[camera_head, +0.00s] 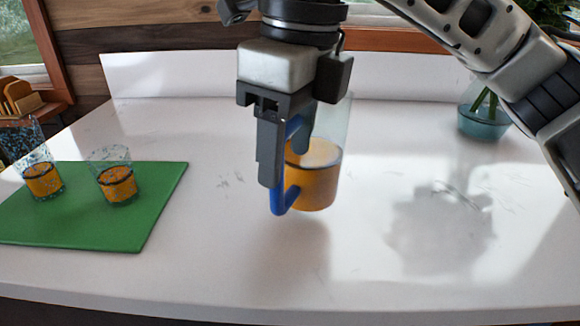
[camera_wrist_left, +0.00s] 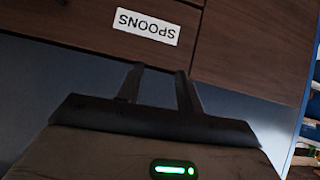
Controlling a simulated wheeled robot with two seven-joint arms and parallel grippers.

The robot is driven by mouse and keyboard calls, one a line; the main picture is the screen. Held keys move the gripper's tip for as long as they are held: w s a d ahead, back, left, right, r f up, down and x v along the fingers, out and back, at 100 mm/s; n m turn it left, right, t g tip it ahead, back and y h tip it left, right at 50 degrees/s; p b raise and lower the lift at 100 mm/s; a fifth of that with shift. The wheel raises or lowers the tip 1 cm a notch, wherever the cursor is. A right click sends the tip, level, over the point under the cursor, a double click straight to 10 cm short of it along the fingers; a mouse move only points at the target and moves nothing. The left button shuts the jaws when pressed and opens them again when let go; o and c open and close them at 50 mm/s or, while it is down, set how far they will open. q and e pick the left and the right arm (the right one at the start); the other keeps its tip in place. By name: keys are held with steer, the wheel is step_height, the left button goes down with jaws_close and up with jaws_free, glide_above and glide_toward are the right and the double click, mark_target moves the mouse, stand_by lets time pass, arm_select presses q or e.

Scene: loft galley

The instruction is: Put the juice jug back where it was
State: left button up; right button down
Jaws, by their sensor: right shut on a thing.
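The juice jug (camera_head: 318,180) is a clear jug with orange juice in its lower part and a blue handle (camera_head: 284,198). In the head view my right gripper (camera_head: 283,165) points down and is shut on the blue handle. The jug is upright and seems to hang a little above the white counter. The gripper hides part of the jug's left side. My left gripper (camera_wrist_left: 160,85) shows in the left wrist view, with its two fingers apart and nothing between them, in front of a dark wooden drawer front.
Two speckled glasses with juice, the left one (camera_head: 42,180) and the right one (camera_head: 117,184), stand on a green board (camera_head: 80,230). A teal glass vase (camera_head: 484,122) stands at the back right. The white counter (camera_head: 400,285) is clear in the middle and front. A drawer label (camera_wrist_left: 147,27) reads SPOONS.

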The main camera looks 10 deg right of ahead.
mark_target(288, 197)
steer(key=shift+d+f, duration=0.15)
steer(key=shift+f, duration=1.45)
steer(key=shift+f, duration=0.15)
steer(key=c, duration=0.6)
jaws_free()
steer(key=shift+o, duration=0.2)
step_height(288, 197, up, 12)
steer(key=d, duration=0.1)
steer(key=shift+s+p, duration=0.45)
